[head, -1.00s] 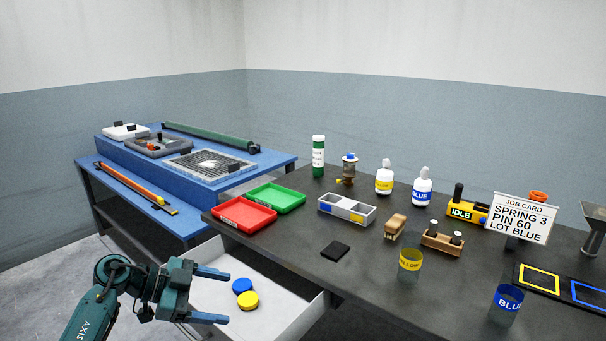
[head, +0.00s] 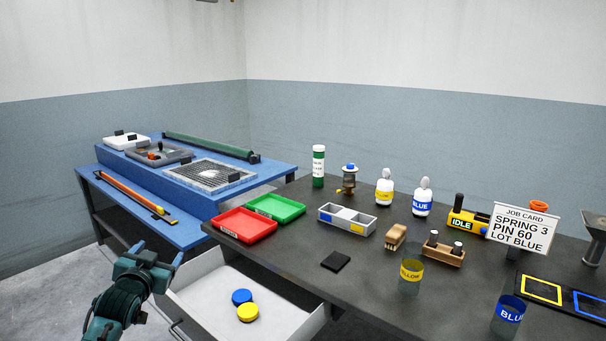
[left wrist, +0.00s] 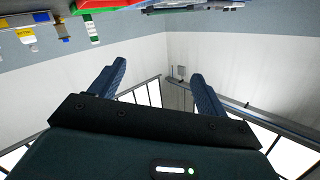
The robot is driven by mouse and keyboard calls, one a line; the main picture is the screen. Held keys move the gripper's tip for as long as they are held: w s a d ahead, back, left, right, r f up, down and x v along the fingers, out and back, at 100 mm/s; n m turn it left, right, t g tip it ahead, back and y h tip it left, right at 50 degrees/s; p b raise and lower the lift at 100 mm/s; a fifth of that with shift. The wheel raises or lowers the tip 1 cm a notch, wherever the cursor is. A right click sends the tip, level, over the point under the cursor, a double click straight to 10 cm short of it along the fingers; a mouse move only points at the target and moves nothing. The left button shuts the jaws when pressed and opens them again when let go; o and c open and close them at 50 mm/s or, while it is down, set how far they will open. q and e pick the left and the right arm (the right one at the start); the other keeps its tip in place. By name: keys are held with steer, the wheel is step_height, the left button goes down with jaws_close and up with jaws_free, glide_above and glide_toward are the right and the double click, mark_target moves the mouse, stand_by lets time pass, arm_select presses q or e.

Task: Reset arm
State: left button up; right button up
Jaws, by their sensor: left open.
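My left gripper (head: 160,254) is at the lower left of the head view, in the air beside the left edge of the open drawer (head: 285,324). Its fingers point away from me and stand apart with nothing between them. In the left wrist view both dark blue fingers (left wrist: 158,72) are spread, with only wall and railing behind them. A blue round piece (head: 242,296) and a yellow round piece (head: 248,313) lie in the drawer, clear of the gripper. My right gripper is not in view.
The dark table (head: 290,245) carries a red tray (head: 245,226), a green tray (head: 275,209), a grey divided box (head: 346,220), bottles and cups. A blue bench (head: 130,215) stands behind at left. Floor (head: 45,290) left of the gripper is clear.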

arm_select(q)
steer(key=s+d+f+m+g+h, duration=0.1)
steer(key=s+d+f+g+h, duration=0.1)
steer(key=s+d+f, duration=0.5)
steer(key=s+d+f+g+h, duration=0.1)
steer(key=s+d+f, duration=0.3)
steer(key=s+f, duration=0.6)
steer(key=s+d+f+g+h, duration=0.1)
steer(key=s+d, duration=0.3)
steer(key=s, duration=0.6)
steer(key=s+d+f+n+g, duration=0.1)
steer(key=s+d+f, duration=0.3)
steer(key=s, duration=0.6)
steer(key=shift+s+d+f+g+h, duration=0.15)
steer(key=shift+s+g+h, duration=0.25)
steer(key=shift+g, duration=0.1)
steer(key=shift+c, duration=0.3)
